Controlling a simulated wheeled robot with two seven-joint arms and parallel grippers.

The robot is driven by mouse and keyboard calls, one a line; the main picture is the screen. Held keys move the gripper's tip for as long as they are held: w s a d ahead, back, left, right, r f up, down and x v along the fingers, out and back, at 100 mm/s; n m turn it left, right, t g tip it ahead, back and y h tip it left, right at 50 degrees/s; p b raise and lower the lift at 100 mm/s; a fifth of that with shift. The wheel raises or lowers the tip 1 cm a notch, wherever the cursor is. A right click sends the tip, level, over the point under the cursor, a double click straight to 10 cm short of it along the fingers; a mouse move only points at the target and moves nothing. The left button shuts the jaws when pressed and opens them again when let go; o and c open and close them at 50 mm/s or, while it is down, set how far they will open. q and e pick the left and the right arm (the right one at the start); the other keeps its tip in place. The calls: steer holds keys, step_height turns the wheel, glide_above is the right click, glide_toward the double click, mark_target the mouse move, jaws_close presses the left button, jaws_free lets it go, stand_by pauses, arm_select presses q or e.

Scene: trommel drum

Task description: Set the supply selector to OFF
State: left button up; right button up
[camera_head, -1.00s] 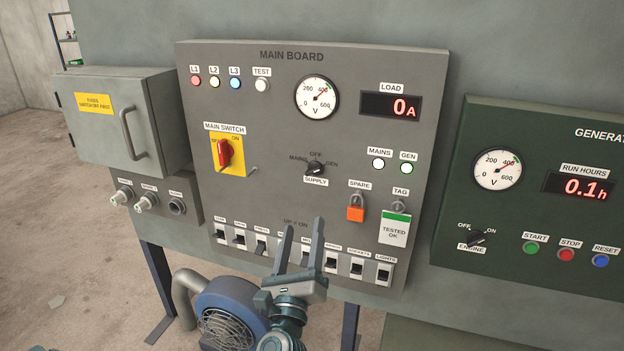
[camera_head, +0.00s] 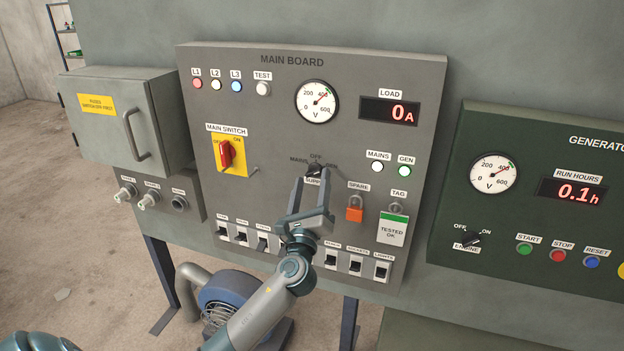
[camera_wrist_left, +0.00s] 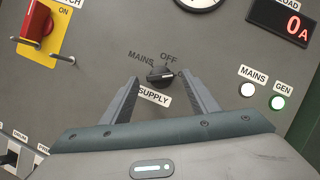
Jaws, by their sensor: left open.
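The supply selector (camera_head: 315,170) is a black rotary knob on the main board (camera_head: 300,130), with MAINS, OFF and GEN around it. In the left wrist view the knob (camera_wrist_left: 160,75) lies between my fingertips, its handle nearly level in the picture. I cannot tell surely which label it points to; the GEN label is hidden there by a finger. My left gripper (camera_head: 311,177) is open, its two fingers reaching up to the knob from below, one on each side. I see no clear contact. The left gripper (camera_wrist_left: 160,80) holds nothing. My right gripper is not in view.
A red main switch (camera_head: 226,154) on a yellow plate is to the left. An orange spare padlock (camera_head: 355,208) and a TESTED OK tag (camera_head: 393,229) hang at the right. A row of breakers (camera_head: 356,264) lies below, partly behind my arm. The generator panel (camera_head: 540,215) stands right.

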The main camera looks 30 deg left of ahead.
arm_select(q)
steer(key=shift+w+a+r, duration=0.15)
steer(key=shift+w, duration=0.1)
steer(key=c, duration=1.1)
steer(key=shift+o, duration=0.2)
